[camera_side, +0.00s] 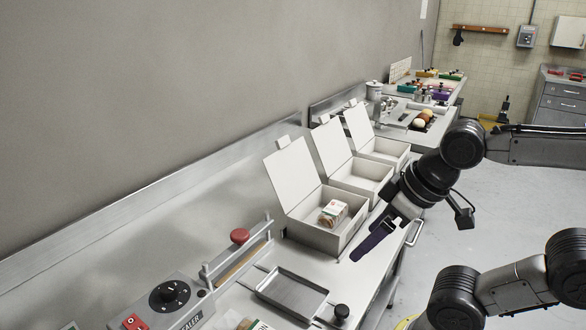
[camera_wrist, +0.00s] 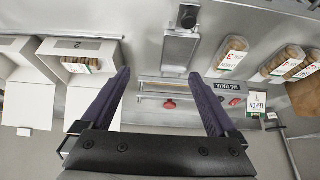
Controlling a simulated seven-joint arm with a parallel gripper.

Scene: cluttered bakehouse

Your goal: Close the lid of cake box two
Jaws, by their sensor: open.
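Cake box two (camera_side: 308,236) is the nearest white box in the side view, with a packaged loaf (camera_side: 333,213) inside. Its lid (camera_side: 290,175) stands open, leaning back toward the wall. In the wrist view the box (camera_wrist: 105,47) is at upper left, marked "2", with the loaf (camera_wrist: 80,65) in it and the open lid (camera_wrist: 88,100) below. My gripper (camera_side: 372,243) is to the right of the box in the side view, apart from it. In the wrist view my gripper (camera_wrist: 160,75) has its purple fingers spread, with nothing between them.
Two more open white boxes (camera_side: 352,186) (camera_side: 385,150) stand in a row behind. A metal tray (camera_side: 292,290), a bag sealer (camera_side: 165,300) and a red knob (camera_side: 240,235) lie nearer the camera. Wrapped loaves (camera_wrist: 231,55) are at right in the wrist view.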

